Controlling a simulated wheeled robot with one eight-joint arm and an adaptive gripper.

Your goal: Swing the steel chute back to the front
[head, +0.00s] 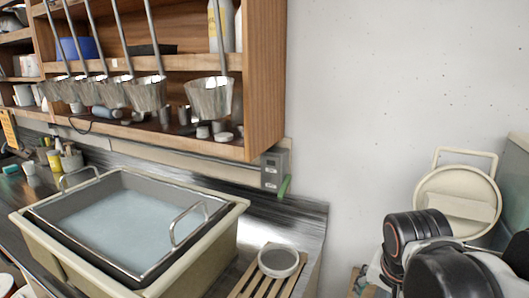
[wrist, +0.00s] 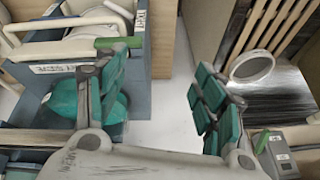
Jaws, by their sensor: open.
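I cannot pick out the steel chute for certain in either view. My gripper (wrist: 157,88) shows in the wrist view with its teal finger pads wide apart and nothing between them. Pale wall or floor shows through the gap. A green bar (wrist: 120,43) lies just beyond the left finger, by a blue-grey stand (wrist: 137,72); I cannot tell whether they touch. Cream buckets (wrist: 98,24) sit at upper left, one partly hidden by the finger. In the head view a cream bucket (head: 458,190) stands at right behind my dark arm, and my fingers are out of sight.
A cream tub (head: 190,270) holds a steel-rimmed basin of pale blue liquid on the left counter. A small bowl (head: 278,262) sits on a slatted rack (head: 250,284). A grey wall box (head: 272,170) has a green handle. Shelves hang above; the wall at right is bare.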

